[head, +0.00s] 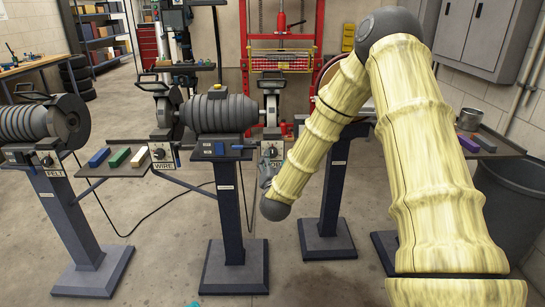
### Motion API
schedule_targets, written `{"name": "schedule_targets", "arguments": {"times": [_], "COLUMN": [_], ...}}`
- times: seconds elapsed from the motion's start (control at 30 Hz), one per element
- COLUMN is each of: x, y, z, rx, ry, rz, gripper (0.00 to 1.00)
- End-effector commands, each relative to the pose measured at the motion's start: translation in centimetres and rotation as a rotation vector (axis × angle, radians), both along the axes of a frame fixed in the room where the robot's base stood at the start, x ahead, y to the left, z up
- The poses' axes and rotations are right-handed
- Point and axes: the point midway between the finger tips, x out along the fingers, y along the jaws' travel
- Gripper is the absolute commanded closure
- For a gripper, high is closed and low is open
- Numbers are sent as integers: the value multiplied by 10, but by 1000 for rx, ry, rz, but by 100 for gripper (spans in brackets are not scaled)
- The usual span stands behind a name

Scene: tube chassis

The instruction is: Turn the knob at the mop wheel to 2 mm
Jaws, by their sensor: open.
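The wheel stations stand in a row, with a FELT sign (55,173) at the left and a WIRE sign (163,166) on the middle machine. A control box with a round knob (272,151) sits below the middle machine's right wheel (270,101). The sign under it is mostly covered, so I cannot read whether it says mop. My gripper (267,174) shows small and partly hidden beyond my wrist, just below that control box. It is open; I see nothing in it. I cannot tell whether it touches the box.
Pedestals (230,225) with wide foot plates stand on the floor. A tray (125,170) with several coloured bars lies between the left and middle stations. A dark bin (515,200) stands at the right. A cable lies on the floor.

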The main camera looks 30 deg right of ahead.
Motion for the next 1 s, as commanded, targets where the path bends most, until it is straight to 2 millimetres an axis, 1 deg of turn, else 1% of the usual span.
{"name": "schedule_targets", "arguments": {"times": [0.1, 0.2, 0.33, 0.5, 0.77, 0.8, 0.87, 1.0], "x": [17, 28, 39, 45, 46, 46, 46, 46], "y": [-11, -17, -24, -27, -28, -28, -28, -28], "z": [0, 0, 0, -1, -1, -1, -1, -1], "rx": [0, 0, 0, 0, 0, 0, 0, 0], "ry": [-1, -1, 0, 1, 1, 1, 1, 1], "rz": [-1, -1, 0, 1, 1, 1, 1, 1], "gripper": [46, 46, 46, 46, 46, 49, 60, 86]}}
